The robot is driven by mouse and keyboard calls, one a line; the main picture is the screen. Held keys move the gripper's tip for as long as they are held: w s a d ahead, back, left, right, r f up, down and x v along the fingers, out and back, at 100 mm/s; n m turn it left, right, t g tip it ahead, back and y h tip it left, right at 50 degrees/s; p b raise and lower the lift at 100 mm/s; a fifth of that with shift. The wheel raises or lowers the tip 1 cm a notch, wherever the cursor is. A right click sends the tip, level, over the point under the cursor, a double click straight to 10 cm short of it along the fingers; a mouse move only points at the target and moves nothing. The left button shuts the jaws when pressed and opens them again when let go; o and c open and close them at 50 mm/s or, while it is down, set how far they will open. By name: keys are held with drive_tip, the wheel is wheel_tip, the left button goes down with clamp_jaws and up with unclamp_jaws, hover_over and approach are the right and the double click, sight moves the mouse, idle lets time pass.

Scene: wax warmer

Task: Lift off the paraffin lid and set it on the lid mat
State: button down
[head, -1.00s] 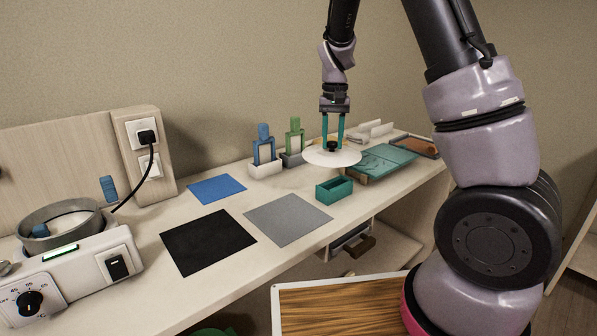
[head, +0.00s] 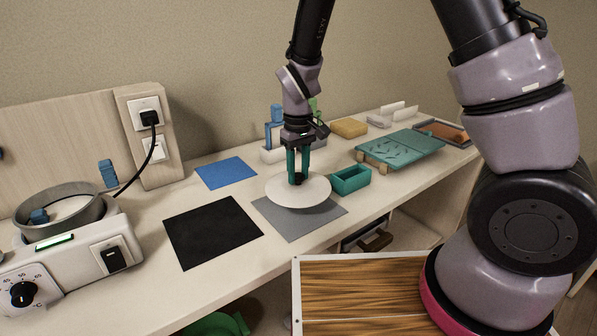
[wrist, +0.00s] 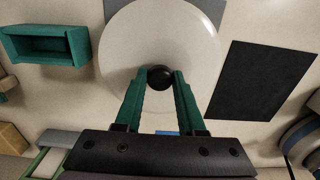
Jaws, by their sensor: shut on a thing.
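The paraffin lid is a white disc (head: 318,190) with a black knob. My gripper (head: 298,180) is shut on the knob, and the lid hangs roughly level. In the wrist view the fingers of my gripper (wrist: 160,78) close on the knob from both sides, with the white lid (wrist: 160,35) beyond. The lid covers the back part of a grey mat (head: 300,228) in the head view. It looks a little above the counter; the exact gap is hard to tell. A black mat (head: 212,232) and a blue mat (head: 226,172) lie bare to the left.
The warmer with its round open pot (head: 90,212) stands at the far left, a black cord above it. A teal open box (head: 352,180) is close right of the lid. A teal board (head: 400,146) lies farther right. Blue and green-handled items stand behind my gripper.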

sight(298, 186)
drive_tip(key=shift+f, duration=2.35)
drive_tip(key=shift+f, duration=0.6)
idle(0.4)
drive_tip(key=shift+c, duration=2.1)
unclamp_jaws()
drive_tip(key=shift+r, duration=0.1)
drive_tip(key=shift+r, duration=3.85)
